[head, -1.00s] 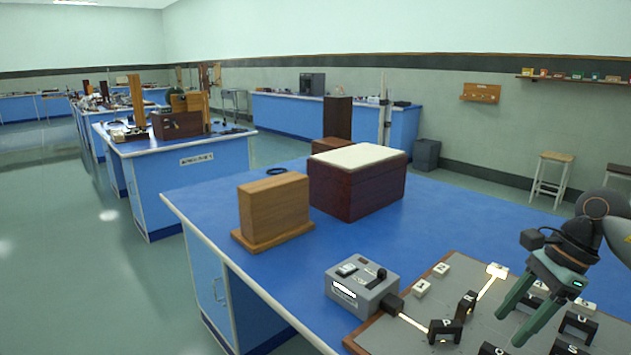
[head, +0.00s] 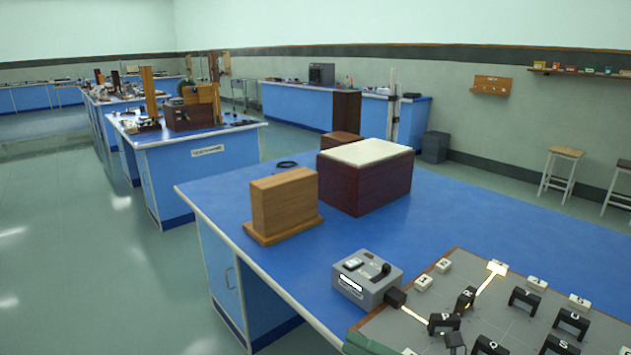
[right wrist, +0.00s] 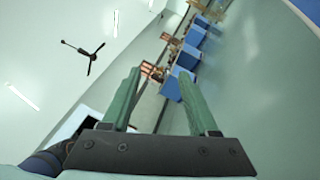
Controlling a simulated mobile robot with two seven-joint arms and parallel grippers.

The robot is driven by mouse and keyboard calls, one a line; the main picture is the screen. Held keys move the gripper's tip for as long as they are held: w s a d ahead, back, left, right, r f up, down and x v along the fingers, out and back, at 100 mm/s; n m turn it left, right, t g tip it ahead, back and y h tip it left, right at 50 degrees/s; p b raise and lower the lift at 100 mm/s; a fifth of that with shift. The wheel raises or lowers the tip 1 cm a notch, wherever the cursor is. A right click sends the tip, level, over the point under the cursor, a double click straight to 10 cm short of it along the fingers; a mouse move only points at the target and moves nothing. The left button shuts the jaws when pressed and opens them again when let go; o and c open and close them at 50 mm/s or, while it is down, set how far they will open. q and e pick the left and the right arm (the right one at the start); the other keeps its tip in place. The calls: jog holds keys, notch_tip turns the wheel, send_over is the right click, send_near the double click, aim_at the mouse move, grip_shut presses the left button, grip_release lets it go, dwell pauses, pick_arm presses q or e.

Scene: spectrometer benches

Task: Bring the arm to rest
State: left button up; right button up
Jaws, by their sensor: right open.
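My right gripper (right wrist: 160,73) is open in the right wrist view, with its two green fingers apart and nothing between them. The wrist camera looks out tilted across the room, away from the near bench top. In the head view only a green part of my right gripper (head: 370,345) shows at the bottom edge, in front of the grey board (head: 400,335); the rest is out of frame. My left gripper is in neither view.
The blue bench (head: 480,225) carries a grey lamp box (head: 366,278), a wooden block on a base (head: 284,203) and a dark red box with a pale top (head: 365,185). Several black holders and white labelled tiles stand on the board. Stools (head: 560,172) stand behind.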

jog(key=s+d+f+m+t+h+p, duration=0.15)
jog(key=d+f+m+t+h, duration=0.35)
jog(key=m, duration=0.6)
jog(key=s+d+f+m+t+h+p, duration=0.1)
jog(key=s+f+m+t+h, duration=0.1)
jog(key=f+m+h, duration=0.7)
jog(key=s+d+f+m+g+h+p, duration=0.1)
jog(key=s+d+f+m+g+h, duration=0.1)
jog(key=s+f+m+g, duration=0.4)
jog(key=s+d+f+m, duration=0.1)
jog(key=s+f+m, duration=0.4)
jog(key=s, duration=0.4)
jog(key=shift+s+d+m, duration=0.2)
jog(key=shift+m, duration=0.7)
